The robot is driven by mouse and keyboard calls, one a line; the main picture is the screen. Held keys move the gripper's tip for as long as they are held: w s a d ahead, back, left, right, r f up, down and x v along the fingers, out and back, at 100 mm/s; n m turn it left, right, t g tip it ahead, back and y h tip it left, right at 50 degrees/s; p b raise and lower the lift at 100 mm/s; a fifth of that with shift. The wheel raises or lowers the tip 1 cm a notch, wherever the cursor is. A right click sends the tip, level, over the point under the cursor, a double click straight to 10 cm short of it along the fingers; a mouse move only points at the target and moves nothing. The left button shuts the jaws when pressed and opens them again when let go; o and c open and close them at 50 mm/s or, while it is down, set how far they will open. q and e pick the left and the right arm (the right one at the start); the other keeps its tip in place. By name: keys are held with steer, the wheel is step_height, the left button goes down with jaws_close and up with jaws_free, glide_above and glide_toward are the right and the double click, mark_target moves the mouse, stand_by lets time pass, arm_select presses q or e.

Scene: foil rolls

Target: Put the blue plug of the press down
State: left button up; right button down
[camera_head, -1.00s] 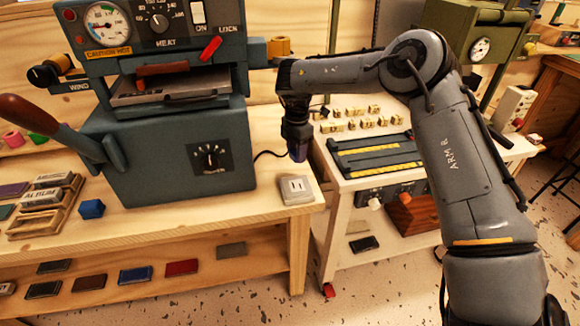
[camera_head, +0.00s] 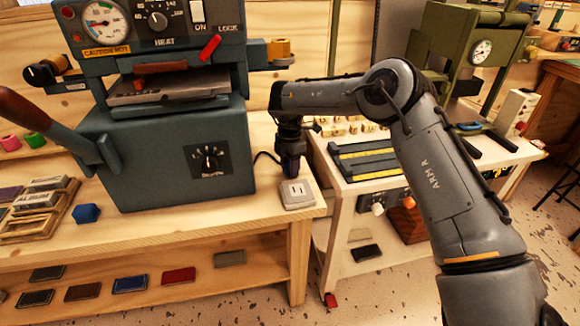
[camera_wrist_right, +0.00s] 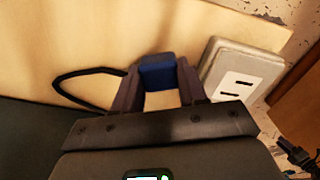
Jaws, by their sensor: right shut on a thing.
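The blue plug (camera_wrist_right: 157,73) is between the two dark fingers of my right gripper (camera_wrist_right: 158,88) in the right wrist view, and the fingers are shut on it. A black cord (camera_wrist_right: 78,76) loops out to the left over the wooden bench. In the head view my right gripper (camera_head: 291,168) points down beside the press (camera_head: 165,165), just behind the socket box (camera_head: 299,196). The socket box also shows in the right wrist view (camera_wrist_right: 243,72), to the right of the plug and apart from it. I cannot tell whether the plug touches the bench. My left gripper is not in view.
A blue hexagonal block (camera_head: 86,214) and a wooden type tray (camera_head: 32,222) are left of the press. A white cart (camera_head: 340,205) with a dark ruled tray (camera_head: 372,160) stands right of the bench. Bare bench (camera_head: 190,232) lies in front of the press.

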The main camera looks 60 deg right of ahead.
steer(key=shift+f, duration=0.1)
steer(key=shift+f+b, duration=0.3)
steer(key=shift+f, duration=0.2)
steer(key=c, duration=0.6)
jaws_free()
steer(key=shift+r, duration=0.15)
steer(key=shift+r+p, duration=2.8)
steer(key=shift+r, duration=3.65)
